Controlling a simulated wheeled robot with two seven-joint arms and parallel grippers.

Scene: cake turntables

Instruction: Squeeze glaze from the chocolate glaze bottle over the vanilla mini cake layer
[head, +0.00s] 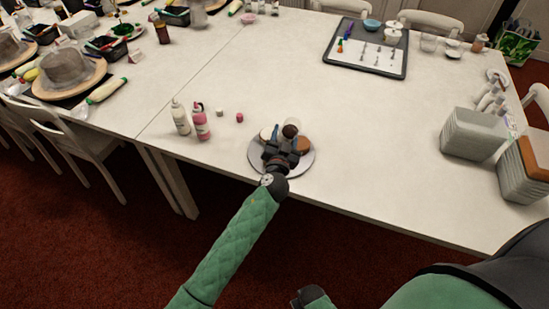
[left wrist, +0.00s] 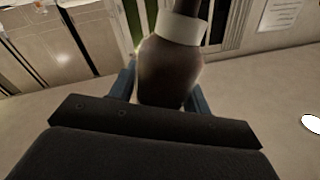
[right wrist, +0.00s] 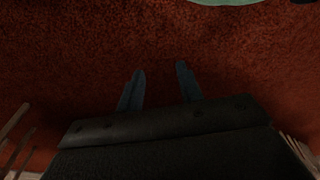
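My left gripper (head: 280,150) is shut on the brown chocolate glaze bottle (left wrist: 168,72), whose pale collar and dark upper part show in the left wrist view. In the head view the bottle (head: 291,130) is over the round grey turntable (head: 256,158), and its exact tilt is hard to tell. A pale vanilla mini cake layer (head: 267,133) sits on the turntable to the left of the bottle, partly hidden by the gripper. A brown cake layer (head: 304,144) sits at the right. Glaze flow cannot be made out. My right gripper (right wrist: 160,85) is open and empty over the red floor.
A white bottle (head: 180,118) and a pink bottle (head: 201,126) stand left of the turntable, with a small red item (head: 239,117) nearby. A dark-rimmed tray (head: 367,48) lies at the back. Stacked grey containers (head: 472,135) stand at the right. The middle table is clear.

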